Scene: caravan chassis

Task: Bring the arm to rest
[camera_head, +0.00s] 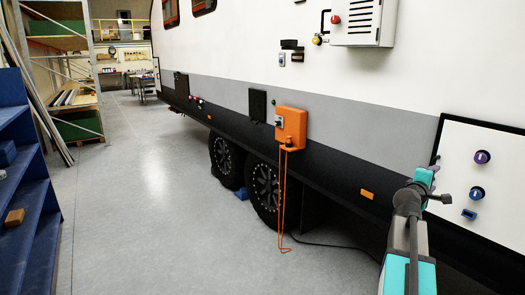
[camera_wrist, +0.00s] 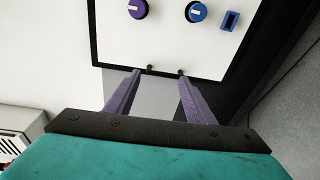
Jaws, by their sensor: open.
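My arm reaches up from the lower right in the head view. My gripper (camera_head: 435,168) is in front of the caravan's side, at the left edge of a white panel (camera_head: 470,145) with a black frame. In the wrist view my gripper (camera_wrist: 160,77) has its two purple fingers apart, with nothing between them. The fingertips overlap the panel's framed edge in that view. Whether they touch it I cannot tell. The panel carries a purple knob (camera_wrist: 137,9), a blue knob (camera_wrist: 196,11) and a small blue rectangular part (camera_wrist: 230,20).
The caravan (camera_head: 330,95) runs along the right. An orange box (camera_head: 291,128) with a hanging orange cable is on its side. A grey cabinet (camera_head: 362,22) is mounted above. Blue shelves (camera_head: 25,200) stand at the left. The floor (camera_head: 145,190) between is clear.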

